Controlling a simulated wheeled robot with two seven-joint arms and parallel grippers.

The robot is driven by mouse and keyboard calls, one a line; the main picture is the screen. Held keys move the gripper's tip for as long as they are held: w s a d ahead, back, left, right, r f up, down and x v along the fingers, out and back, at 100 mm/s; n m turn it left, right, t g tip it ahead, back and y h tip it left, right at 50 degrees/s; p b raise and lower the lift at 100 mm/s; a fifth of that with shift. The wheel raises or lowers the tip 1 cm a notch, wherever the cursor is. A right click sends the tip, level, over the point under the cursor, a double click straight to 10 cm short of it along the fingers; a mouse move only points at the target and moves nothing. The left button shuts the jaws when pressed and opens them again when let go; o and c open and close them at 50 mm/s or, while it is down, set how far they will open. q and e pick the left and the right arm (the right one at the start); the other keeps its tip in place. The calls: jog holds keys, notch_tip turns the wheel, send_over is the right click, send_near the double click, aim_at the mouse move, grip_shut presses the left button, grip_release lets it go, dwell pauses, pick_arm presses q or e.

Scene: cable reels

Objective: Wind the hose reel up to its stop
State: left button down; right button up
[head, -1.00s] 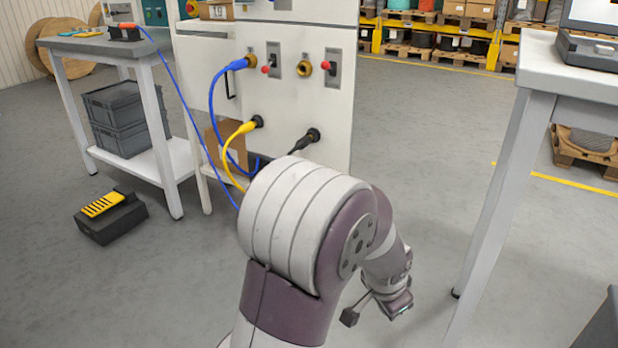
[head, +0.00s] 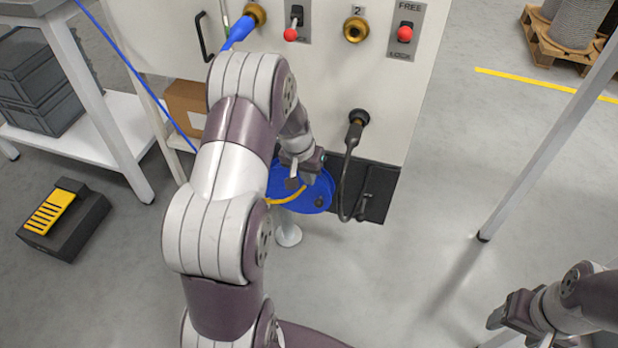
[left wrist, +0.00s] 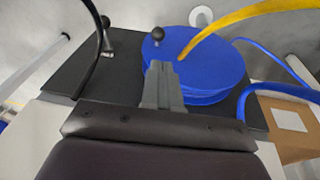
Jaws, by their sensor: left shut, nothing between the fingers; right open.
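A blue reel (head: 322,190) sits low at the front of the white cabinet, partly hidden by my left arm. The left wrist view shows its round blue face (left wrist: 215,55), with a black ball knob (left wrist: 157,35) near the edge and a yellow hose (left wrist: 225,18) coming off it. My left gripper (head: 303,178) is shut and empty over the reel. In the left wrist view its fingers (left wrist: 158,72) point toward the knob; I cannot tell whether they touch it. My right gripper (head: 508,318) is open and empty at the lower right, away from the cabinet.
A black hose (head: 347,170) hangs from a fitting beside the reel to a black base (head: 378,200). Red-tipped levers (head: 405,34) marked FREE and LOCK sit above. A blue hose (head: 235,32) joins a brass port. A black-and-yellow box (head: 62,220) lies on the floor left.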

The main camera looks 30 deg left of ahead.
aim_at(315, 192)
pick_arm(q)
jog(key=b+x, duration=0.3)
jog(key=x, duration=0.5)
jog(key=shift+w+a+f+b, duration=0.15)
jog(key=shift+f+b, duration=0.15)
jog(key=shift+b, duration=0.1)
jog(key=shift+w+f, duration=0.25)
jog(key=shift+f, duration=0.4)
